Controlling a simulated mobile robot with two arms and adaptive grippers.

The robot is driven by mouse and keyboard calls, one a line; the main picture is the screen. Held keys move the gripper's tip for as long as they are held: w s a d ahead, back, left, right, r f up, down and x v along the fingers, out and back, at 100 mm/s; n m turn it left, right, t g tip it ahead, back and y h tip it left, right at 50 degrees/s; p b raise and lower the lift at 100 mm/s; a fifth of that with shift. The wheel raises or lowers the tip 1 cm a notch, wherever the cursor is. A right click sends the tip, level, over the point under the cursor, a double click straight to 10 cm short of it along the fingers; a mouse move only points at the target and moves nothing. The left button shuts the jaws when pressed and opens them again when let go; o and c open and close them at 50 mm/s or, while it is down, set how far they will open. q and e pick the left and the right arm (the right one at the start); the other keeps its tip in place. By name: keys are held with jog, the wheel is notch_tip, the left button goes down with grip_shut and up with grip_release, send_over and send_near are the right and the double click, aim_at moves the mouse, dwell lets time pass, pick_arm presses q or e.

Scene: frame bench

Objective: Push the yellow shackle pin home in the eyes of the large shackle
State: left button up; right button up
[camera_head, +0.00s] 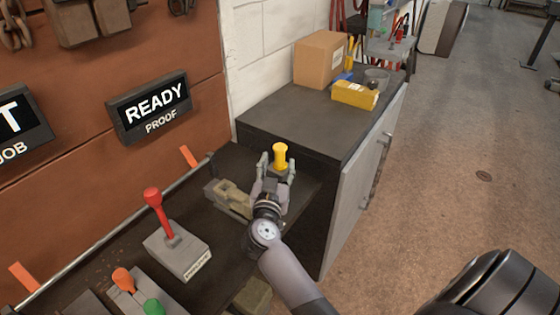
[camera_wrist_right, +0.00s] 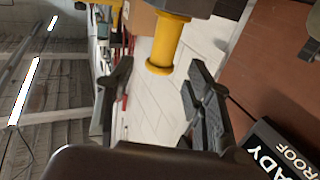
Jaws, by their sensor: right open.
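In the wrist view the fingers (camera_wrist_right: 160,85) are spread apart, with visible gaps to the pin. My left gripper is not in view.
A tan fixture block (camera_head: 230,197) lies left of the gripper. A red-handled lever box (camera_head: 177,250) and orange and green knobs stand nearer. A dark-topped cabinet (camera_head: 300,120) beyond carries a cardboard box (camera_head: 318,60) and a yellow box (camera_head: 355,95).

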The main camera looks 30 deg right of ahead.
aim_at(279, 156)
jog(key=shift+x, duration=0.95)
jog(key=x, duration=0.3)
jog(key=shift+w+d+f+b, duration=0.15)
jog(key=shift+w+f+b, duration=0.05)
jog(key=shift+w+b, duration=0.15)
jog(key=shift+w+d, duration=0.15)
jog(key=shift+w, duration=0.05)
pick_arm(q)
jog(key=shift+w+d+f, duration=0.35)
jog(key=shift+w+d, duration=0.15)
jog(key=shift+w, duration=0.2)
pick_arm(e)
grip_shut()
jog(key=shift+r, duration=0.1)
